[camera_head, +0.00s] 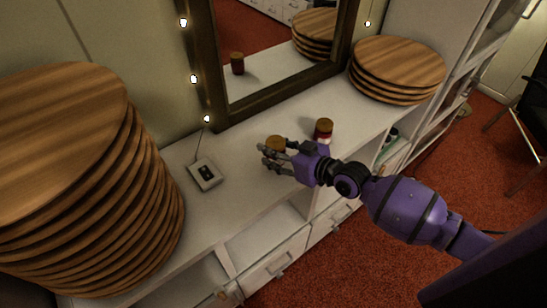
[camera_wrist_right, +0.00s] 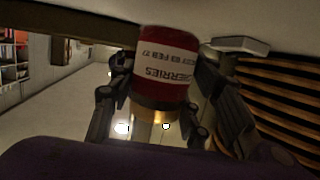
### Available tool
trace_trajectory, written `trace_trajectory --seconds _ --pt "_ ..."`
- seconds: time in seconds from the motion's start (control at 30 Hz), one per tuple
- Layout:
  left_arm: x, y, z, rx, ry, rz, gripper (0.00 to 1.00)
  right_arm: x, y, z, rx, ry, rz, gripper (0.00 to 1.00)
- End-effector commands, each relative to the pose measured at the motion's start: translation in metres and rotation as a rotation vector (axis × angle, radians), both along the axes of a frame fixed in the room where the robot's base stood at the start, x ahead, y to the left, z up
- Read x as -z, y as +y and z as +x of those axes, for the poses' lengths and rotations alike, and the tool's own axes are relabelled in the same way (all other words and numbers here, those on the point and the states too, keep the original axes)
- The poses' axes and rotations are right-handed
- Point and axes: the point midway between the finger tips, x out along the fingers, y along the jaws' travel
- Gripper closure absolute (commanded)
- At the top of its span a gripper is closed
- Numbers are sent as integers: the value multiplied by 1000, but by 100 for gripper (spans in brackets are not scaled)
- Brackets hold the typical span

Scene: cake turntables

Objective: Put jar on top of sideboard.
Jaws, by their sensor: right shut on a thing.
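My right gripper (camera_head: 269,155) reaches over the white sideboard (camera_head: 245,205) from the right. It is shut on a jar with a brown-gold lid (camera_head: 276,142); its fingers hide most of the jar in the head view. In the right wrist view the jar (camera_wrist_right: 165,65) appears upside down, with a dark red body, a white label reading "CHERRIES" and a gold lid. It sits between the two fingers, its base close to the white surface; I cannot tell whether they touch. A second red jar with a brown lid (camera_head: 323,129) stands just right of my gripper. My left gripper is not in view.
A tall stack of wooden turntables (camera_head: 150,215) fills the left. A shorter stack (camera_head: 397,68) stands at the back right. A small white box (camera_head: 204,174) lies left of my gripper. A framed mirror (camera_head: 265,75) stands behind. White surface around the box is free.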

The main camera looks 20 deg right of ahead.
Motion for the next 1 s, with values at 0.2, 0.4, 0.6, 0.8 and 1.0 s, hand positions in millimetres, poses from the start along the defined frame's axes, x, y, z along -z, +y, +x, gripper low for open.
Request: trace_trajectory --seconds 0.2,0.4,0.6,0.8,1.0 --pt "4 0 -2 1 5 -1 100 26 8 1 -1 3 0 88" --pt "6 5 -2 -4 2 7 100 40 8 1 0 0 1 88" --pt "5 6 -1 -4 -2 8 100 40 8 1 0 -1 2 88" --pt "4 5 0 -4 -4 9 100 40 8 1 0 0 1 37" --pt "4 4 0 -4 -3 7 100 40 8 1 0 0 1 37"
